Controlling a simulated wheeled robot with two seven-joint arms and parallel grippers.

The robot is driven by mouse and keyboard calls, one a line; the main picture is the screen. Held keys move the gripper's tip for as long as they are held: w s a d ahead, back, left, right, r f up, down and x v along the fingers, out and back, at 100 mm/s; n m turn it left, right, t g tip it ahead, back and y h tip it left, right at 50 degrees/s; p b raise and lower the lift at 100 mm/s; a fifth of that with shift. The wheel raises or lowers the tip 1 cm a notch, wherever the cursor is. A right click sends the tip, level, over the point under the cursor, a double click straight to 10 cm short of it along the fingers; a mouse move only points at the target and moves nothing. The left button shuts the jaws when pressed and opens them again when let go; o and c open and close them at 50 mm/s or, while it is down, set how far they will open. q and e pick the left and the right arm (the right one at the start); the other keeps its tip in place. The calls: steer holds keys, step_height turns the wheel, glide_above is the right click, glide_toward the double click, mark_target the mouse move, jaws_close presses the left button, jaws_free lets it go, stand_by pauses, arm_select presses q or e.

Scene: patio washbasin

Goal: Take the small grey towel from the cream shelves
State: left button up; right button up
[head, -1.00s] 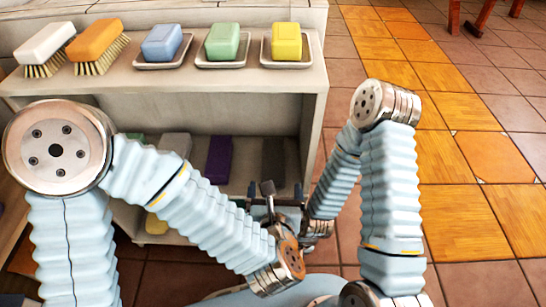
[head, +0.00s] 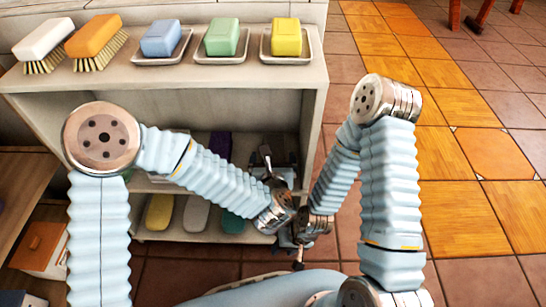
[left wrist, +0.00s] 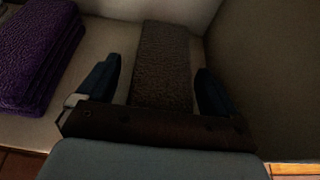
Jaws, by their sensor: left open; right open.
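The small grey towel (left wrist: 161,55) shows dark and textured in the left wrist view, lying folded on a shelf board close to the side wall. In the head view my arm and gripper mostly hide it. The cream shelves (head: 314,105) stand in front of me. My left gripper (head: 278,160) is inside the right end of the middle compartment. In the left wrist view its open fingers (left wrist: 159,80) lie either side of the towel's near end; contact cannot be told. My right gripper (head: 299,248) is open, lower, in front of the shelves, partly hidden by its own wrist.
A purple towel (left wrist: 38,55) lies left of the grey one with a gap between. Two brushes (head: 95,38) and three soaps on dishes (head: 228,38) stand on top. Yellow, grey and teal items (head: 196,215) lie on the bottom shelf. Tiled floor is open at right.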

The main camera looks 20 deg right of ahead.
arm_select(q)
steer(key=c, duration=1.1)
steer(key=shift+o, duration=0.2)
steer(key=shift+r, duration=0.15)
